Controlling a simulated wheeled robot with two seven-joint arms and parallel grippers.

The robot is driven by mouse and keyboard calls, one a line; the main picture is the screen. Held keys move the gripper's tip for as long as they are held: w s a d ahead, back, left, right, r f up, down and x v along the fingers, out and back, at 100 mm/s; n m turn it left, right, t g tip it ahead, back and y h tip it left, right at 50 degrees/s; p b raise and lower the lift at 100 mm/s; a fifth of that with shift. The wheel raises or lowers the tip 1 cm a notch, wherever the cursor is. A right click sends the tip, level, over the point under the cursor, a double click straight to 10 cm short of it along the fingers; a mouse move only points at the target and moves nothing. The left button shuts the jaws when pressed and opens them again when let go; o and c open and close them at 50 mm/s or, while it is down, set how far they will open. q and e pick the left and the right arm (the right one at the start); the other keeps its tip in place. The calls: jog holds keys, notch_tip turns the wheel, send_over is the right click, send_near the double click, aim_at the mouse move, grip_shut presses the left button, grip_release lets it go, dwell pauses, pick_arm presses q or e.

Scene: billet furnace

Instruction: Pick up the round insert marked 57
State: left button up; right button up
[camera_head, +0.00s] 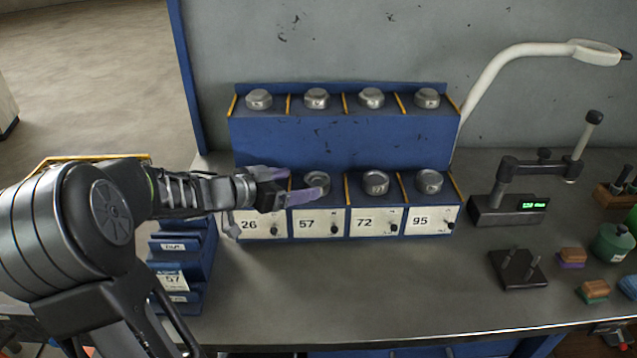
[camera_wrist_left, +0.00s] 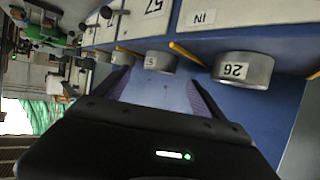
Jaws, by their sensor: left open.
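The round insert in the bay labelled 57 (camera_head: 317,181) is a grey metal cylinder in the lower row of the blue rack (camera_head: 300,150). In the left wrist view this insert (camera_wrist_left: 160,61) shows a partly readable label starting with 5. My left gripper (camera_head: 307,181) is open, with purple-grey fingers pointing at it. In the left wrist view the insert appears beyond the gap between the fingertips (camera_wrist_left: 158,76); whether they reach beside it I cannot tell. The insert marked 26 (camera_wrist_left: 245,70) is to its right there. My right gripper is not in view.
Inserts in bays 72 (camera_head: 376,182) and 95 (camera_head: 429,181) stand to the right, with yellow dividers between bays. Several more inserts sit on the upper row. A black stand with a green display (camera_head: 500,208) is further right. The bench front (camera_head: 330,295) is clear.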

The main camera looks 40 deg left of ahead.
aim_at(317, 180)
pick_arm(q)
jog(key=shift+x, duration=1.25)
jog(key=shift+f, duration=0.1)
jog(key=x, duration=0.5)
jog(key=shift+w+f, duration=0.1)
jog(key=shift+c, duration=0.3)
grip_shut()
